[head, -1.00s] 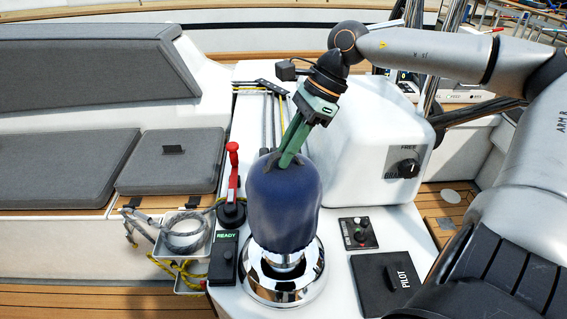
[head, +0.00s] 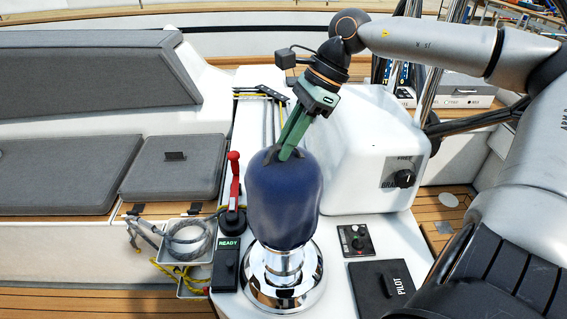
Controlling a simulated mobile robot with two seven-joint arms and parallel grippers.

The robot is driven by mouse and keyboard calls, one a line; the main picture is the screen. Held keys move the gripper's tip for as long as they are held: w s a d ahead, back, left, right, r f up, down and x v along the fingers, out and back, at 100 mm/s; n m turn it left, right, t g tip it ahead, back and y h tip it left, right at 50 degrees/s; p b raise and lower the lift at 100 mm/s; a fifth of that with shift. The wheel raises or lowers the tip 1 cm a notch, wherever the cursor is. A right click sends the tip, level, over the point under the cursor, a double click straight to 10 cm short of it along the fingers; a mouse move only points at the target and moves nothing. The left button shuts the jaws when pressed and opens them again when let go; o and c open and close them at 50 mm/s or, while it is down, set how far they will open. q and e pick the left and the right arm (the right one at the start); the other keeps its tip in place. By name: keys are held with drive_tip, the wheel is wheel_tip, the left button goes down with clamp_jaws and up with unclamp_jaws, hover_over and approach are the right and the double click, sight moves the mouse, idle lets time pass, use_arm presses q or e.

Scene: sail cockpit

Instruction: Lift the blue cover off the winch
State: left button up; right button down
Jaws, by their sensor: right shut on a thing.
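The blue cover (head: 283,203) hangs upright over the chrome winch (head: 283,284), hiding its upper part. The winch's lower drum and round base show below the cover's hem. My right gripper (head: 290,150) comes down from above and its green fingers are shut on the top of the cover. My left gripper is out of view.
A red-handled lever (head: 234,182) stands close to the left of the cover. A white housing (head: 362,150) with a black knob is close behind to the right. A black PILOT panel (head: 383,287) and a small switch panel (head: 355,241) lie to the right. Coiled rope (head: 187,240) hangs at the left.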

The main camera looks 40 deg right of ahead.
drive_tip(key=shift+r, duration=1.15)
drive_tip(key=shift+r, duration=2.05)
